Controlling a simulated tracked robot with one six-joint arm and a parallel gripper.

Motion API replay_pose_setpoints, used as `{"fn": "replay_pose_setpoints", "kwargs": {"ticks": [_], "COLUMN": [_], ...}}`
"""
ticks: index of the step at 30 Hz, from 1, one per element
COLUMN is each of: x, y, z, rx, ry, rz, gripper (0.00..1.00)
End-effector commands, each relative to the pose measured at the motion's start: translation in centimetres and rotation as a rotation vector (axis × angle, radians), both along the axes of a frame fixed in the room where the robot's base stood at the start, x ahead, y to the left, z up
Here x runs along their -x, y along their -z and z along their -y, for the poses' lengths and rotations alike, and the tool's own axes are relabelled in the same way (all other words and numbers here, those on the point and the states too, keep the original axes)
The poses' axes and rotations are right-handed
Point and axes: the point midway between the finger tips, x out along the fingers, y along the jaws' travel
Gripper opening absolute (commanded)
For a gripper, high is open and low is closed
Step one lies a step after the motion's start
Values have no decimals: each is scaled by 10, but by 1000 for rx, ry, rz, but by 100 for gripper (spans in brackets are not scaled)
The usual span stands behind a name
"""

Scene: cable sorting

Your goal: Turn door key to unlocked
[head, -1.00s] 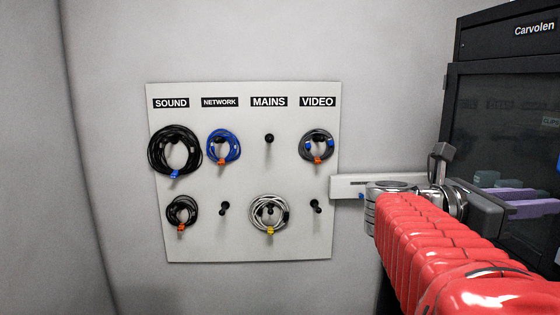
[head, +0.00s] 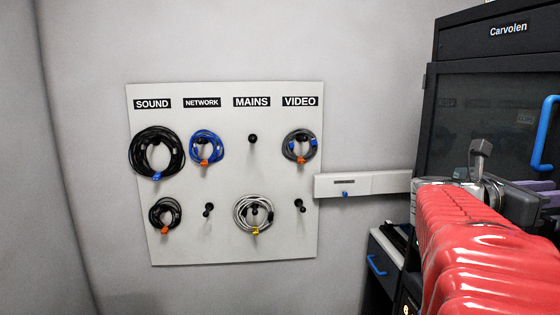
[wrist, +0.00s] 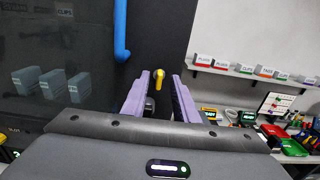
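The cabinet (head: 474,110) with a dark glass door stands at the right in the head view. Its blue door handle (head: 545,134) is upright; it also shows in the wrist view (wrist: 120,30). A small yellow piece (wrist: 158,79), which looks like the door key, shows just beyond and between my fingertips in the wrist view. Its turned position is too small to tell. My gripper (wrist: 160,82) has two purple fingers set apart, with a gap around the yellow piece. In the head view my red arm covers much of the gripper, and the key cannot be made out.
A white board (head: 228,240) with coiled cables on pegs hangs on the wall. A white wall strip (head: 385,183) with a blue knob sits right of it. A drawer unit with a blue handle (head: 376,265) stands low. The wrist view shows a labelled shelf (wrist: 255,75) at right.

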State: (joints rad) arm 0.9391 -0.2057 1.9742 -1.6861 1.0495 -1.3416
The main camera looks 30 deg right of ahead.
Motion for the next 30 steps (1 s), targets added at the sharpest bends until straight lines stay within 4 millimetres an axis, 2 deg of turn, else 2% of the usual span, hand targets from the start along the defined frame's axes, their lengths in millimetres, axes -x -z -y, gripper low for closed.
{"fn": "replay_pose_setpoints", "kwargs": {"ticks": [6, 17, 27, 30], "x": [8, 9, 9, 9], "y": [0, 0, 0, 0], "z": [17, 20, 20, 20], "rx": [0, 0, 0, 0], "ry": [2, 0, 1, 2], "rz": [-1, -1, -1, -1], "gripper": [27, 26, 2, 0]}}
